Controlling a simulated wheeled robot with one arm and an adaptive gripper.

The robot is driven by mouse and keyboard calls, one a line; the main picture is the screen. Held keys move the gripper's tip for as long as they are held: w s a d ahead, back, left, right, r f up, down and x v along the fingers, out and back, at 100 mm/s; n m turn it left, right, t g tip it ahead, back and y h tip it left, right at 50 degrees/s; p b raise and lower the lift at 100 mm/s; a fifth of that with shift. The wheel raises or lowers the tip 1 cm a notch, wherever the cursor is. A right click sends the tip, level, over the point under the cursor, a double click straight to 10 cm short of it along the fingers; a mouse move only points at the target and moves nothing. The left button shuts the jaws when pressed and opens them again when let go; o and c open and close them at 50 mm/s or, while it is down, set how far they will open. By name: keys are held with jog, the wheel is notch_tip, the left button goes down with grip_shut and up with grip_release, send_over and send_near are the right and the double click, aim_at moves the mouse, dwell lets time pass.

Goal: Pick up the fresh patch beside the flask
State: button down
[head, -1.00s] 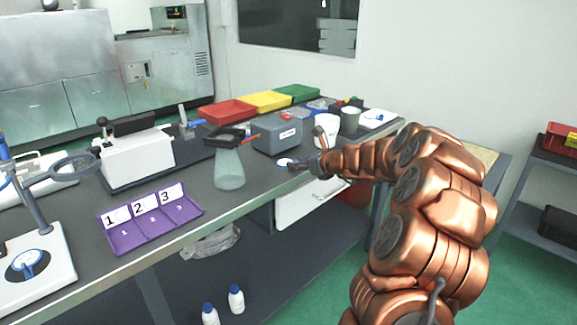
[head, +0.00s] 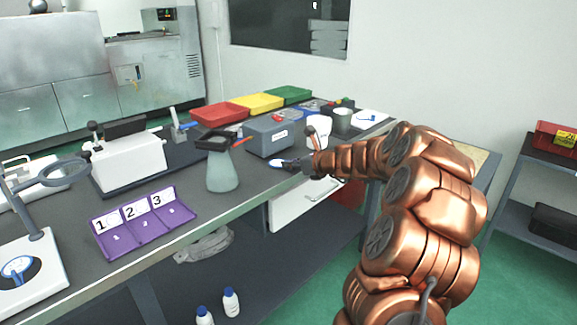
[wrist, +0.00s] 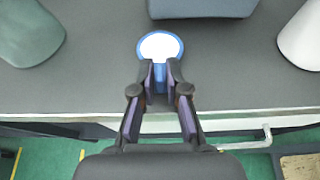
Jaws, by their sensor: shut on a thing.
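The fresh patch is a white disc with a blue rim and a blue tab (wrist: 160,47), seen in the wrist view on the dark bench top. It also shows in the head view as a small white and blue spot (head: 276,163). My gripper (wrist: 160,76) is shut on the patch's blue tab near the bench's front edge. In the head view my gripper (head: 291,164) reaches in from the right, low over the bench. The flask (head: 222,171) is pale grey-green with a dark top and stands left of the patch; its side shows in the wrist view (wrist: 30,32).
A grey box (head: 270,137) stands just behind the patch. A white cup (head: 317,128) stands to the right. A purple numbered tray (head: 134,223) lies on the left. Red, yellow and green trays (head: 258,103) line the back. Bench between flask and patch is clear.

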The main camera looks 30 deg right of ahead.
notch_tip(320, 180, up, 3)
jog(key=shift+r+p, duration=0.1)
jog(key=shift+p, duration=0.35)
jog(key=s+a+r, duration=0.1)
jog(key=s, duration=1.5)
